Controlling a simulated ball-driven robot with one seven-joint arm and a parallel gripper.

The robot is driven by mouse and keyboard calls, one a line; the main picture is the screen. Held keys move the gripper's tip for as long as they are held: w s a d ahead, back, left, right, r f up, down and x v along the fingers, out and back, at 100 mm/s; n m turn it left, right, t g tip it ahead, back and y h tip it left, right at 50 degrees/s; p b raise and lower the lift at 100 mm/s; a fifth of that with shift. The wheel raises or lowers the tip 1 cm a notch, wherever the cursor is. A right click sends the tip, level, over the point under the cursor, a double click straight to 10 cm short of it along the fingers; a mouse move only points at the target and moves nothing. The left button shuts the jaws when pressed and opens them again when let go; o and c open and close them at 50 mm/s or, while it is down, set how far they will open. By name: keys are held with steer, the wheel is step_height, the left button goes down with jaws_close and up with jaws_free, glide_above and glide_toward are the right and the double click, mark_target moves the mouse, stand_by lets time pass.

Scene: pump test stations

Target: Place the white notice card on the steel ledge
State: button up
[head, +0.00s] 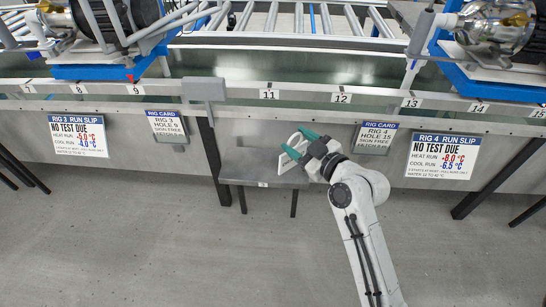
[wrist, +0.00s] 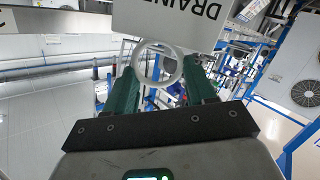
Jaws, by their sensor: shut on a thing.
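The white notice card (wrist: 170,18) shows at the top of the wrist view, with part of a word, "DRAINE", readable and the rest cut off. A pale ring (wrist: 158,63) at its lower edge sits between the green fingers of my gripper (wrist: 158,80). In the head view my gripper (head: 296,143) is shut on it, and a small white part of the card (head: 284,163) shows beside the fingers. They are over the right part of the grey steel ledge (head: 245,172). I cannot tell whether the card touches the ledge.
A numbered rail (head: 230,92) runs above the ledge. A rig 4 card (head: 375,136) hangs close right of my gripper, and a rig 3 card (head: 167,126) hangs to the left. Run slips (head: 78,135) (head: 442,156) hang farther out. The floor in front is clear.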

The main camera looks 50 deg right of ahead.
steer(key=w+d+f+b, duration=0.1)
steer(key=w+f+b, duration=0.3)
steer(key=w+f, duration=0.5)
steer(key=shift+f, duration=0.95)
steer(key=shift+d, duration=0.1)
steer(key=o, duration=1.4)
steer(key=shift+c, duration=0.2)
